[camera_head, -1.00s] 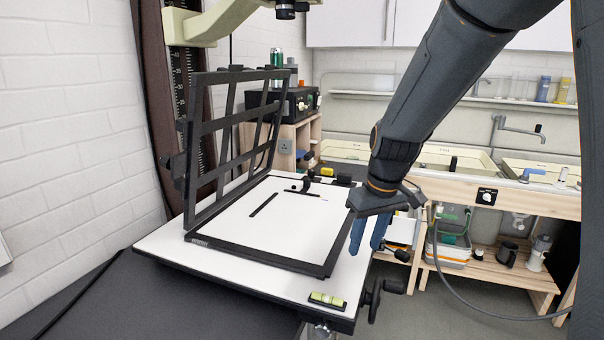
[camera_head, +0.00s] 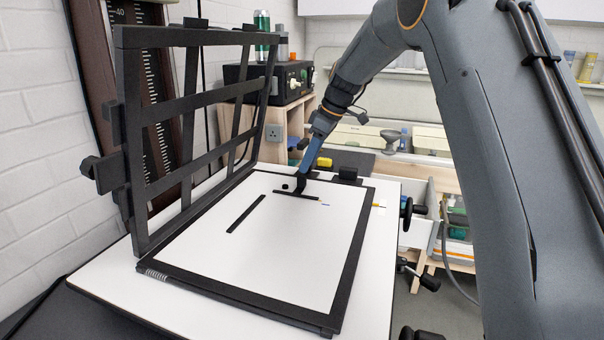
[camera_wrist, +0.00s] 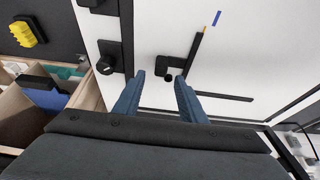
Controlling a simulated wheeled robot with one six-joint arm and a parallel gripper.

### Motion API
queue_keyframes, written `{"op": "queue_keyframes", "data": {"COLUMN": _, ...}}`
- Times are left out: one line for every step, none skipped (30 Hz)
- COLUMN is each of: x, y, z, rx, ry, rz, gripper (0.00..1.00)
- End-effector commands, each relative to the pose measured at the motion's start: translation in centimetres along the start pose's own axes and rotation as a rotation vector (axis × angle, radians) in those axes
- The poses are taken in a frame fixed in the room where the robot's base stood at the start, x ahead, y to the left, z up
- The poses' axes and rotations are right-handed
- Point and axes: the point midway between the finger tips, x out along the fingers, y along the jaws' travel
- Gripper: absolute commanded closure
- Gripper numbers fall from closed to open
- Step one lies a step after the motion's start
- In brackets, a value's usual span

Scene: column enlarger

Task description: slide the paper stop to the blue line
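The paper stop (camera_head: 298,195) is a black bar with a small upright knob, lying near the far edge of the white easel board (camera_head: 285,240). In the wrist view, the stop's bar (camera_wrist: 193,58) ends in a small yellow tip. A short blue line (camera_wrist: 217,18) lies just beyond that tip, with a small gap between them; it is also visible in the head view (camera_head: 326,204). My gripper (camera_wrist: 160,77) is open, with its blue fingers apart and the knob (camera_wrist: 168,77) between the fingertips, nearer one finger. In the head view, my gripper (camera_head: 300,182) partly hides the stop.
A black hinged frame (camera_head: 190,105) stands raised on the left of the easel. A fixed-looking black strip (camera_head: 246,213) lies on the board. Black blocks (camera_head: 347,175) sit along the far edge. A wooden cabinet (camera_head: 296,120) with a black box stands behind.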

Motion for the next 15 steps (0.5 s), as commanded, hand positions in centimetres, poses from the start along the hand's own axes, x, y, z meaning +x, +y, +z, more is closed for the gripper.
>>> {"op": "queue_keyframes", "data": {"x": 0.8, "y": -0.2, "z": -0.1, "rx": 0.000, "ry": -0.002, "rz": -0.003, "gripper": 0.62}}
{"op": "queue_keyframes", "data": {"x": 1.3, "y": -0.2, "z": -0.1, "rx": 0.000, "ry": -0.002, "rz": -0.004, "gripper": 0.62}}
{"op": "queue_keyframes", "data": {"x": 1.9, "y": -0.2, "z": -0.1, "rx": 0.001, "ry": -0.002, "rz": -0.004, "gripper": 0.62}}
{"op": "queue_keyframes", "data": {"x": 2.4, "y": -0.2, "z": -0.1, "rx": 0.002, "ry": -0.001, "rz": -0.004, "gripper": 0.62}}
{"op": "queue_keyframes", "data": {"x": 2.8, "y": -0.2, "z": -0.1, "rx": 0.002, "ry": -0.001, "rz": -0.004, "gripper": 0.62}}
{"op": "queue_keyframes", "data": {"x": 3.4, "y": -0.2, "z": 0.0, "rx": 0.002, "ry": -0.002, "rz": -0.003, "gripper": 0.62}}
{"op": "queue_keyframes", "data": {"x": 3.8, "y": -0.1, "z": 0.0, "rx": 0.003, "ry": -0.002, "rz": -0.002, "gripper": 0.62}}
{"op": "queue_keyframes", "data": {"x": 4.2, "y": -0.1, "z": 0.1, "rx": 0.003, "ry": -0.002, "rz": -0.002, "gripper": 0.62}}
{"op": "queue_keyframes", "data": {"x": 4.6, "y": -0.1, "z": 0.1, "rx": 0.003, "ry": -0.001, "rz": -0.002, "gripper": 0.62}}
{"op": "queue_keyframes", "data": {"x": 4.9, "y": -0.1, "z": 0.1, "rx": 0.003, "ry": -0.001, "rz": -0.001, "gripper": 0.62}}
{"op": "queue_keyframes", "data": {"x": 5.2, "y": 0.0, "z": 0.1, "rx": 0.003, "ry": -0.001, "rz": 0.000, "gripper": 0.62}}
{"op": "queue_keyframes", "data": {"x": 5.5, "y": 0.0, "z": 0.1, "rx": 0.003, "ry": -0.001, "rz": 0.000, "gripper": 0.62}}
{"op": "queue_keyframes", "data": {"x": 5.7, "y": 0.0, "z": 0.1, "rx": 0.004, "ry": -0.001, "rz": 0.001, "gripper": 0.62}}
{"op": "queue_keyframes", "data": {"x": 5.8, "y": 0.0, "z": 0.2, "rx": 0.004, "ry": -0.001, "rz": 0.001, "gripper": 0.62}}
{"op": "queue_keyframes", "data": {"x": 5.9, "y": 0.0, "z": 0.2, "rx": 0.004, "ry": -0.001, "rz": 0.001, "gripper": 0.62}}
